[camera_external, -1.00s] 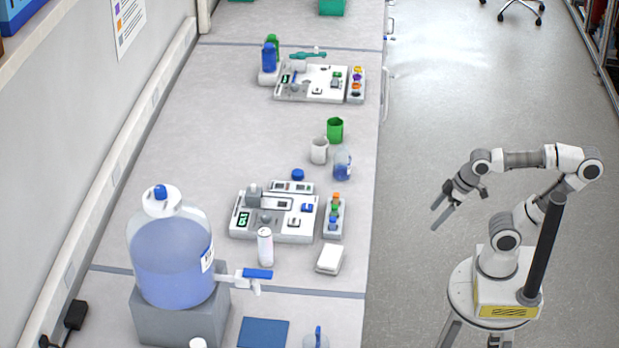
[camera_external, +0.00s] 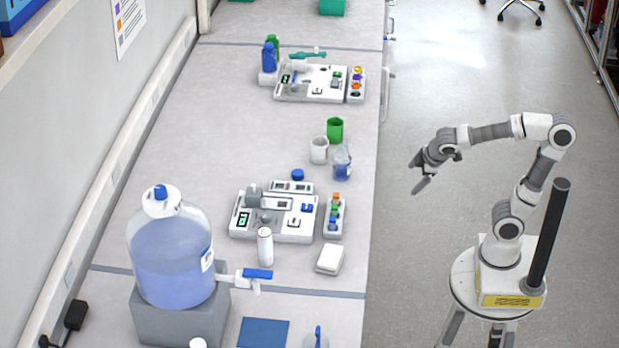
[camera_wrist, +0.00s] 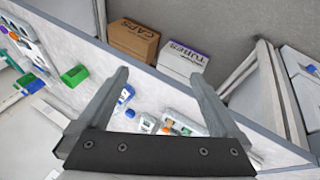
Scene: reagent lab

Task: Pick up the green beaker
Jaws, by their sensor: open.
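The green beaker (camera_external: 335,130) stands upright on the bench in the external view, behind a white cup and a clear flask with blue liquid. My gripper (camera_external: 417,174) is open and empty, in the air over the floor to the right of the bench edge. It is to the right of the beaker and well apart from it. In the wrist view my gripper's two fingers (camera_wrist: 160,75) are spread with nothing held between them. A green object (camera_wrist: 75,75) lies left of the fingers there; I cannot tell if it is the beaker.
The white cup (camera_external: 319,150) and the flask (camera_external: 342,162) stand close to the beaker. A near instrument station (camera_external: 272,216) and a far one (camera_external: 311,83) occupy the bench. Bare bench lies left of the cup. A large jug (camera_external: 172,255) stands near the front.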

